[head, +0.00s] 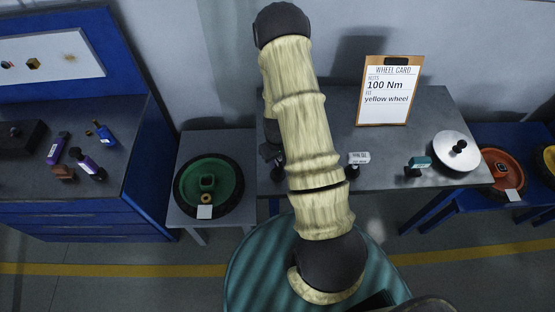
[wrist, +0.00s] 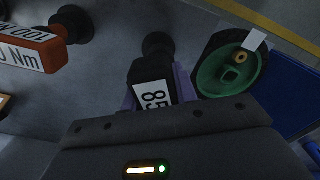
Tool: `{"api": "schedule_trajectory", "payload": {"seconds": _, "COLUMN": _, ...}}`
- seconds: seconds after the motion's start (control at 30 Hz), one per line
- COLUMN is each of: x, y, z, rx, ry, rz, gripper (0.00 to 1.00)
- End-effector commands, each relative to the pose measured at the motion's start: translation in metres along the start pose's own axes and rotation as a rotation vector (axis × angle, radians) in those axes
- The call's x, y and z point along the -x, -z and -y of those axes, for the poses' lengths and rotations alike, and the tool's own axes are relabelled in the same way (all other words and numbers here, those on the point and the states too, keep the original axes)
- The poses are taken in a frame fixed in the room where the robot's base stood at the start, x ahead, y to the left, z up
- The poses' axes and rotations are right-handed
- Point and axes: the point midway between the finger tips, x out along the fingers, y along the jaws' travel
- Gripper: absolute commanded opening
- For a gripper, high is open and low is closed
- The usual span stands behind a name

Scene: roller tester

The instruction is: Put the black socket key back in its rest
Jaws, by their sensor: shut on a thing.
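A black socket key (wrist: 150,70) with a white label reading "85" is between the purple fingers of my gripper (wrist: 156,90) in the wrist view. My gripper is shut on it. A dark round piece (wrist: 157,44) shows just beyond the key; I cannot tell whether it is part of the key or of a rest. In the head view my arm hides the gripper and most of this spot at the grey table's left end. A dark piece (head: 270,152) shows beside the arm there; I cannot tell what it is.
An orange key (wrist: 40,48) labelled "100 Nm" stands close by. On the grey table (head: 400,140) are a teal key (head: 418,163), a silver disc (head: 456,150) and a wheel card (head: 389,92). A green wheel (head: 212,170) lies on the stand to the left.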

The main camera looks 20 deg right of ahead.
Motion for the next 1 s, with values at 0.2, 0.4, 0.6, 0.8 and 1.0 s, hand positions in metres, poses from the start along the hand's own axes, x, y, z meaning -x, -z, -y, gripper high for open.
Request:
{"api": "schedule_trajectory", "payload": {"seconds": 0.2, "x": 0.0, "y": -0.001, "z": -0.002, "rx": -0.003, "ry": 0.0, "rz": -0.001, "gripper": 0.0}}
{"api": "schedule_trajectory", "payload": {"seconds": 0.4, "x": 0.0, "y": -0.001, "z": -0.002, "rx": -0.004, "ry": 0.0, "rz": 0.0, "gripper": 0.0}}
{"api": "schedule_trajectory", "payload": {"seconds": 0.6, "x": -0.001, "y": -0.001, "z": -0.002, "rx": -0.004, "ry": 0.0, "rz": 0.0, "gripper": 0.0}}
{"api": "schedule_trajectory", "payload": {"seconds": 0.8, "x": -0.006, "y": -0.001, "z": -0.002, "rx": -0.005, "ry": 0.0, "rz": 0.0, "gripper": 0.0}}
{"api": "schedule_trajectory", "payload": {"seconds": 1.0, "x": -0.011, "y": -0.001, "z": -0.002, "rx": -0.005, "ry": 0.0, "rz": 0.0, "gripper": 0.0}}
